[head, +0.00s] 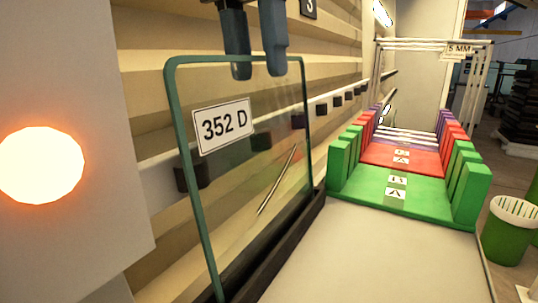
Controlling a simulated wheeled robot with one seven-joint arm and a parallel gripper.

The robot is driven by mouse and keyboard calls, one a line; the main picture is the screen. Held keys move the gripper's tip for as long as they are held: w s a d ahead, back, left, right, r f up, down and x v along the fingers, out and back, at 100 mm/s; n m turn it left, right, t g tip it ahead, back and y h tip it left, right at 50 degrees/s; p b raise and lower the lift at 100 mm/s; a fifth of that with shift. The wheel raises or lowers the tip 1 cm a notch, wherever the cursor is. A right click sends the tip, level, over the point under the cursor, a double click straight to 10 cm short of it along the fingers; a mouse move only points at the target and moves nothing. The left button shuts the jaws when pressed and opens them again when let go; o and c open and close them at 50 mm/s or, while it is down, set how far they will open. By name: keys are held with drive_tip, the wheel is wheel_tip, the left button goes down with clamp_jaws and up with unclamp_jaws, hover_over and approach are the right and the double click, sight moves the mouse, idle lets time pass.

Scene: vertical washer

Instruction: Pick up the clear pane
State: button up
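The clear pane (240,165) stands upright, leaning slightly, in the left half of the head view. It has a greenish edge and a white label (224,125) reading "352 D". Its lower right edge runs along a dark rail (285,245); its bottom left corner is cut off by the frame. My gripper (259,72) comes down from above at the pane's top edge. Its two dark fingers are parted with a visible gap, and their tips reach a little below that edge. Contact with the glass cannot be made out.
A beige slatted wall with dark rollers (322,108) is behind the pane. To the right, a rack with green (395,203), red and purple slotted blocks stands beyond a pale flat surface (385,262). A green bin (509,230) is at far right. A glowing orange light (40,165) is at left.

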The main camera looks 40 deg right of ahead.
sight(261, 100)
drive_tip(key=shift+s+f, duration=0.15)
drive_tip(key=shift+f, duration=0.65)
drive_tip(key=shift+s+f, duration=0.1)
drive_tip(key=shift+f, duration=0.7)
clamp_jaws()
drive_tip(key=shift+r, duration=0.1)
